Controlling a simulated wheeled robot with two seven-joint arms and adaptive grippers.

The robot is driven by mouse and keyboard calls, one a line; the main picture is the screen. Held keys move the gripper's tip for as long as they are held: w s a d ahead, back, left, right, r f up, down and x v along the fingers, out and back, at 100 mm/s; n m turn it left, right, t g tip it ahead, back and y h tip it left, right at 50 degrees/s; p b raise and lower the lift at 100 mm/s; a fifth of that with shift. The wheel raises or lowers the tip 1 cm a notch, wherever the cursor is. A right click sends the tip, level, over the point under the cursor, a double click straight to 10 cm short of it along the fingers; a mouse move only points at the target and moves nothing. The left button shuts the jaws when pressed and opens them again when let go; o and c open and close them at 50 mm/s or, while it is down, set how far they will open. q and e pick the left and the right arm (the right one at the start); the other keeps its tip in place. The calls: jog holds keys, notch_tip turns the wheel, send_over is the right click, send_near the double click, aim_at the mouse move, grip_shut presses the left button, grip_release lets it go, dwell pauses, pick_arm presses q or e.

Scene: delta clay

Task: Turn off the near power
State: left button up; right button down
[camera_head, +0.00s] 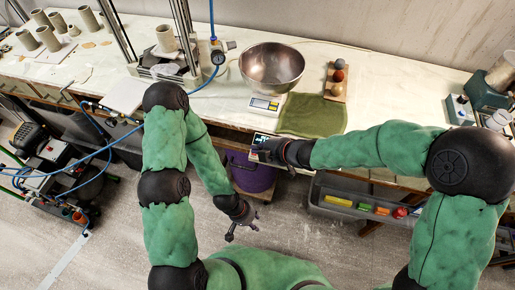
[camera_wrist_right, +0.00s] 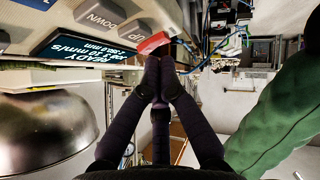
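A control panel with a dark display (camera_wrist_right: 78,45) and grey UP (camera_wrist_right: 135,31) and DOWN (camera_wrist_right: 97,17) buttons fills the upper left of the right wrist view. The display reads READY. A red switch (camera_wrist_right: 154,42) sits beside the UP button. My right gripper (camera_wrist_right: 158,62) has its fingers closed together, tips at the red switch; I cannot tell if they touch it. In the head view my right gripper (camera_head: 262,152) is beside the panel's small lit display (camera_head: 261,138) at the table's front edge. My left gripper (camera_head: 242,231) hangs low over the floor, fingers spread and empty.
A purple bucket (camera_head: 251,172) stands under the table. A grey tray (camera_head: 330,207) with coloured blocks is at lower right. The floor around my left gripper is clear.

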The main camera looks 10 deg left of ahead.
jog(key=shift+w+f+p, duration=0.25)
jog(key=shift+p, duration=0.05)
jog(key=shift+s+f, duration=0.1)
jog(key=shift+s+f+b, duration=0.25)
jog(key=shift+s+b, duration=0.45)
jog(key=shift+r, duration=0.15)
